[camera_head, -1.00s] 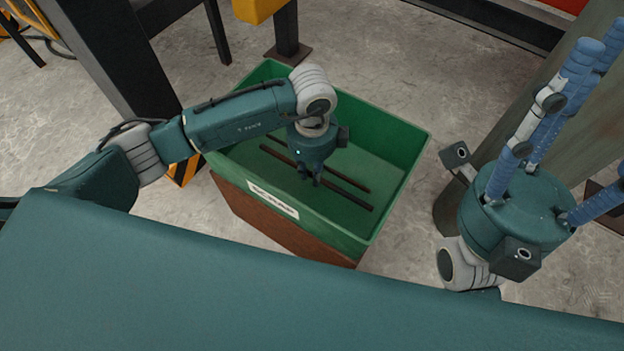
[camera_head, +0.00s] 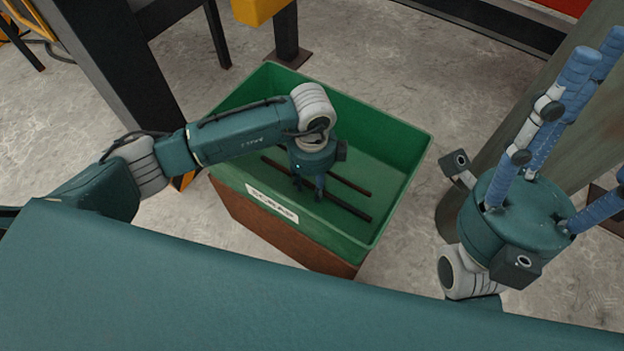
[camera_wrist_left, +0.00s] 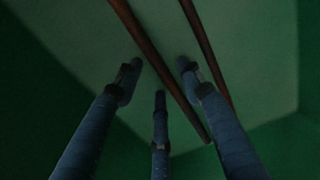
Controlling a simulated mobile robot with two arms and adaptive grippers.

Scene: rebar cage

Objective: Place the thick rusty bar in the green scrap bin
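The thick rusty bar (camera_head: 345,206) lies inside the green scrap bin (camera_head: 385,120), on the side nearer the "SCRAP" label. It also shows in the left wrist view (camera_wrist_left: 160,67), running beneath the spread fingers. A second, thinner bar (camera_head: 351,186) lies roughly parallel behind it, and also shows in the left wrist view (camera_wrist_left: 205,45). My left gripper (camera_head: 309,190) points down inside the bin above the bars. Its fingers are apart, with nothing held between them. My right gripper (camera_head: 598,60) is at the right, fingers up, spread and empty.
A dark steel post (camera_head: 115,70) stands left of the bin, and another post (camera_head: 286,35) behind it. A large grey-green column (camera_head: 470,190) is at the right, behind my right gripper. Concrete floor (camera_head: 400,70) lies open behind the bin.

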